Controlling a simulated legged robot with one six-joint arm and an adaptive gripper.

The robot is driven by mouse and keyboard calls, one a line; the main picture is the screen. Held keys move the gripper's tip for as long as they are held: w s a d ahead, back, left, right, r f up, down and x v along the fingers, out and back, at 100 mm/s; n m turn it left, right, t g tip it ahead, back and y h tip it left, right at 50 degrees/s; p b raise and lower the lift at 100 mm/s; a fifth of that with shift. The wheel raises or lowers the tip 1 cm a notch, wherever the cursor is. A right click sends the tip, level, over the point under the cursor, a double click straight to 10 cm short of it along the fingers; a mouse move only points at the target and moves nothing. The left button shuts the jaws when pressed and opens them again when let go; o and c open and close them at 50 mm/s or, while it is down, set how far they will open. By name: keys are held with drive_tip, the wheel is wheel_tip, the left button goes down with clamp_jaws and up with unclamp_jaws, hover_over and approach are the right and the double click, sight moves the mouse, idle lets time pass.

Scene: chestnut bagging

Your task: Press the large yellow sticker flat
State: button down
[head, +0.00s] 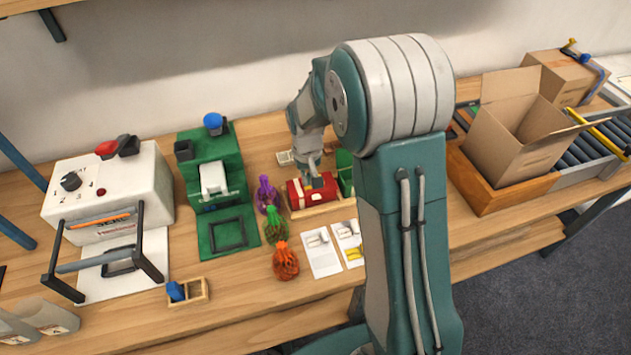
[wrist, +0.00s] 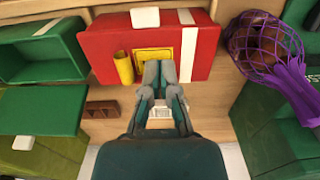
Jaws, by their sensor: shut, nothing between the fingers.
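The red box (wrist: 108,42) with a white band lies in a shallow wooden holder; it also shows in the head view (head: 297,194). The large yellow sticker (wrist: 152,53) is on the red face, in the wrist view. A curled yellow piece (wrist: 124,67) stands up at its left; I cannot tell whether it is the sticker's own lifted edge. My gripper (wrist: 160,70) is shut and empty, its fingertips over the sticker's lower part, which they hide. Whether they touch it is unclear. In the head view my gripper (head: 311,176) is at the red box, and the sticker is hard to make out.
A purple net bag (wrist: 265,45) of chestnuts lies close right of the red box in the wrist view. An open green box (wrist: 40,55) is at its left. In the head view, green (head: 275,228) and orange (head: 285,262) net bags and instruction cards (head: 321,255) lie in front.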

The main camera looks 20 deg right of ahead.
drive_tip(key=shift+f, duration=0.35)
idle(1.1)
drive_tip(key=shift+r, duration=0.1)
drive_tip(key=shift+r, duration=3.5)
